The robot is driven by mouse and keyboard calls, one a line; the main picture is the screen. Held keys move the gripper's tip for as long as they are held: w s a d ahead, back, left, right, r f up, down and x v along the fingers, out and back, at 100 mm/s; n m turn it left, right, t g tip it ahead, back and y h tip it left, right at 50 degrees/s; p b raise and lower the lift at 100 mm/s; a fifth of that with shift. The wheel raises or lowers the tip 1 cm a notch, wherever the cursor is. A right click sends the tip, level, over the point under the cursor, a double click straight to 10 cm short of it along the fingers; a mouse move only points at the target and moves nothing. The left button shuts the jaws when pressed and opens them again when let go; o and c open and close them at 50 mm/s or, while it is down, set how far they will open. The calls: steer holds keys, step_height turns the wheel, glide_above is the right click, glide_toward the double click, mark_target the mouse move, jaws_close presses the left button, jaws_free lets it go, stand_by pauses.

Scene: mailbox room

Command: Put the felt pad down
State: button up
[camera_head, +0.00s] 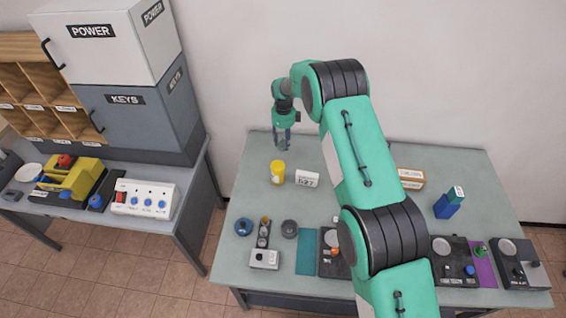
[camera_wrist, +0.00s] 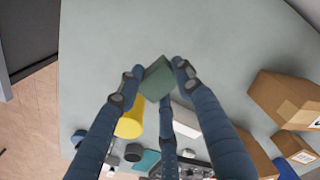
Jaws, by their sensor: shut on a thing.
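My gripper (camera_head: 282,141) is over the back left part of the grey-green table (camera_head: 258,165), behind the yellow pot. In the wrist view my gripper (camera_wrist: 157,74) has its fingers closed around a small dark grey-green block, which I take for the felt pad (camera_wrist: 157,82). The pad is tilted in that view, with bare table beyond it. In the head view the fingers mostly hide the pad. I cannot tell whether its underside touches the table.
A yellow pot (camera_head: 277,172) and a white number block (camera_head: 306,178) stand just in front of my gripper. Cardboard boxes (camera_wrist: 285,97) are to the right in the wrist view. Dials and devices (camera_head: 265,258) line the front edge. The back left tabletop is clear.

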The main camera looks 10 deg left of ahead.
stand_by(0.3)
glide_above(284, 161)
steer(key=shift+a+f, duration=0.1)
steer(key=shift+f, duration=3.05)
steer(key=shift+f, duration=1.9)
steer(key=shift+f, duration=0.15)
steer(key=o, duration=0.9)
steer(key=shift+r, duration=0.2)
step_height(284, 161, up, 12)
steer(key=shift+f, duration=0.1)
